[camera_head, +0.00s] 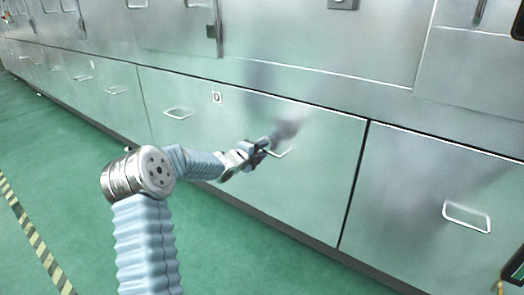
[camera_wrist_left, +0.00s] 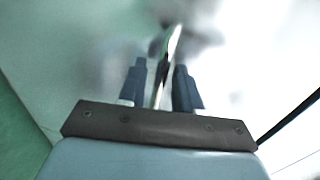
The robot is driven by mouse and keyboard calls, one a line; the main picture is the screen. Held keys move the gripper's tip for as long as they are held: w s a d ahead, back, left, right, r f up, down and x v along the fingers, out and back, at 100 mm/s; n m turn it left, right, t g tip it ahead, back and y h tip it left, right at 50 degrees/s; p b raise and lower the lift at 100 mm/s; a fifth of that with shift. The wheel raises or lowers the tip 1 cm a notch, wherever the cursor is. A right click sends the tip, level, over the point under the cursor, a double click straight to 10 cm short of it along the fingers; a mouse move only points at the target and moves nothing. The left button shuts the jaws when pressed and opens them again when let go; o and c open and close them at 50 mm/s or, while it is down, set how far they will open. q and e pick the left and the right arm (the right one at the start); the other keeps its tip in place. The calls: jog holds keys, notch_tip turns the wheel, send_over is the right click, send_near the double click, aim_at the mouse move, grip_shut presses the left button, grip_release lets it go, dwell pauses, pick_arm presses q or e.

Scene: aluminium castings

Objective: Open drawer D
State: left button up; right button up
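Drawer D (camera_head: 320,190) is a wide, shiny metal front in the lower row, marked with a small "D" label (camera_head: 217,97). It looks flush with its neighbours. It has a left handle (camera_head: 178,113) and a right handle (camera_head: 281,153). My left gripper (camera_head: 266,147) is at the right handle and partly hides it. In the left wrist view the handle (camera_wrist_left: 168,62) shows as a thin bright bar between the two dark fingers of my left gripper (camera_wrist_left: 160,66). The fingers are apart, with a gap on each side of the bar. My right gripper is not seen.
Another drawer with a handle (camera_head: 467,216) is to the right, across a dark seam. More drawers run to the far left, with cabinet doors above. The green floor (camera_head: 60,130) in front is clear, with a striped line (camera_head: 32,232) at the left.

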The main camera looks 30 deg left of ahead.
pick_arm(q)
jog(key=shift+w, duration=0.25)
jog(key=shift+f, duration=0.1)
grip_shut()
